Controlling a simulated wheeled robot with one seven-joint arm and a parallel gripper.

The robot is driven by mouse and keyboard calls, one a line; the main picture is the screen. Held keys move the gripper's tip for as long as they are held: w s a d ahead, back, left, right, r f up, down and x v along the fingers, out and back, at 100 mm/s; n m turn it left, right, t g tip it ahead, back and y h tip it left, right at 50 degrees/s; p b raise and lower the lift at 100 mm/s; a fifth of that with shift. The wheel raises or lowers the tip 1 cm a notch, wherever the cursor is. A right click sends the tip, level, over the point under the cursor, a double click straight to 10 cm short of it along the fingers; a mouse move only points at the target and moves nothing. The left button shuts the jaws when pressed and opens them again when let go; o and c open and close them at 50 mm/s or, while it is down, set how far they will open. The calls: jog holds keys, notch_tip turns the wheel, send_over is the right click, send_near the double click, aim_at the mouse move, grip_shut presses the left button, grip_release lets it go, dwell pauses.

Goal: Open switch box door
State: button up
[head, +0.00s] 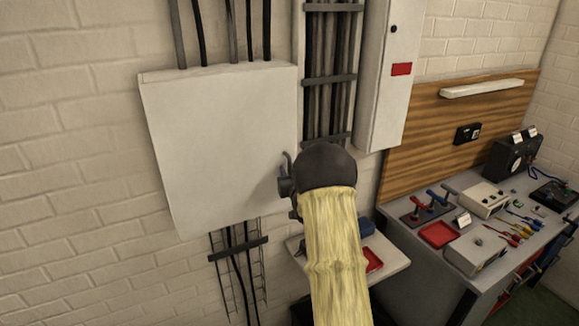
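The switch box (215,140) is a pale grey-white box on the brick wall, left of centre in the head view. Its front door looks flush and closed. My arm, in a yellowish sleeve, reaches up from the bottom with a dark round wrist. My gripper (286,178) is at the right edge of the door, pointing left. Only small dark parts of it show beside the wrist. The wrist hides most of the gripper, and any handle there is hidden. I cannot tell whether the gripper touches the door or is open or shut.
A tall grey cabinet (387,75) with a red label stands right of the cables (328,70). A small shelf (392,262) sits below my wrist. A workbench (405,250) with tools and devices fills the right side. The brick wall (75,180) at left is clear.

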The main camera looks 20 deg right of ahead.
jog(key=shift+w, duration=0.2)
jog(key=shift+c, duration=0.2)
grip_shut()
jog(key=shift+s, duration=0.1)
